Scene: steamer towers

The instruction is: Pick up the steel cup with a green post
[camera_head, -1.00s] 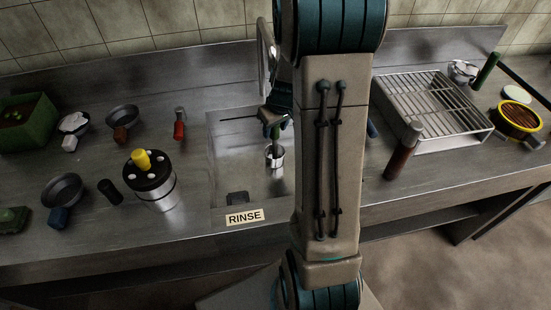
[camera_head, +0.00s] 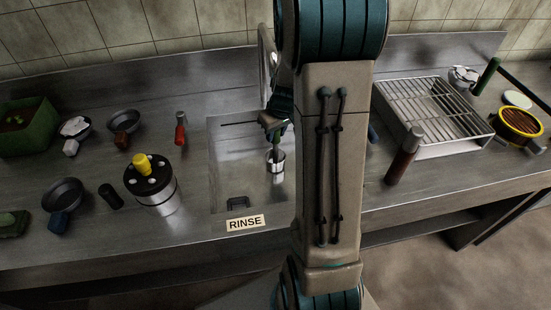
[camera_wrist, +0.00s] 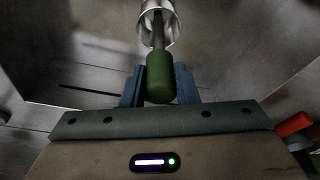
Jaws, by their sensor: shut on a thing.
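The steel cup (camera_head: 275,161) is in the rinse basin in the head view, below my gripper (camera_head: 275,128). In the wrist view the cup (camera_wrist: 158,22) shows at the top, with a dark stem rising from it to a green post (camera_wrist: 160,78). My gripper (camera_wrist: 160,90) is shut on the green post, a blue finger on each side of it. I cannot tell whether the cup touches the basin floor. My arm hides the right part of the basin in the head view.
The basin (camera_head: 225,180) has walls around the cup and a RINSE label (camera_head: 245,223) at its front. A steel container with a yellow knob (camera_head: 150,185) stands to the left. A red-handled tool (camera_head: 180,130) lies near the left rim. A wire rack (camera_head: 435,105) is at the right.

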